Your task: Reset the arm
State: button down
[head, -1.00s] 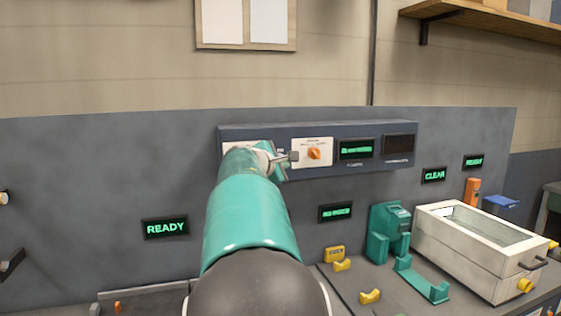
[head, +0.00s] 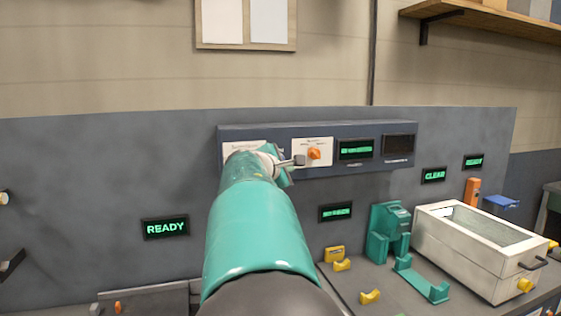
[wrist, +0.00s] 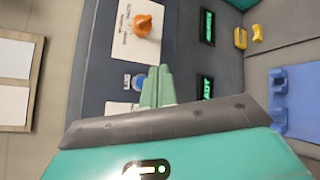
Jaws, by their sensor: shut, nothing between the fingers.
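My gripper (head: 298,160) is at the front of the dark control box (head: 365,128), just left of and slightly below the orange knob (head: 313,153) in the head view. In the wrist view its two teal fingers (wrist: 158,86) are together with nothing between them. The orange knob also shows in the wrist view (wrist: 142,25), apart from the fingers. I cannot tell whether the fingers touch the panel.
Lit green displays, one reading READY (head: 166,228) and one CLEAR (head: 433,175), are on the grey wall panel. To the right on the bench are a teal holder (head: 388,232), yellow hooks (head: 370,297) and a white glass-topped box (head: 480,262). A wooden shelf (head: 490,18) hangs upper right.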

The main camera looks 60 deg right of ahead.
dwell(0.3)
jog(key=w+a+f+m+t+y, duration=0.1)
jog(key=w+a+f+t+y, duration=0.15)
jog(key=a, duration=0.65)
jog(key=w+a+f+m+t+y, duration=0.1)
jog(key=w+a+f+m+y, duration=0.2)
jog(key=a, duration=0.5)
jog(key=w+a+f+t+y, duration=0.1)
jog(key=w+a+f, duration=0.1)
jog(key=a+f, duration=0.5)
jog(key=s+a+f+m+y, duration=0.1)
jog(key=s+a+f+y, duration=0.1)
jog(key=a, duration=0.8)
jog(key=s+a+f+y, duration=0.3)
jog(key=a+f, duration=0.3)
jog(key=a, duration=0.5)
jog(key=s+a+f+m+y, duration=0.1)
jog(key=a+f+y, duration=0.3)
jog(key=a, duration=0.6)
jog(key=shift+s+a+m+t, duration=0.3)
jog(key=shift+s+t, duration=0.15)
jog(key=shift+s, duration=0.35)
jog(key=shift+f, duration=0.1)
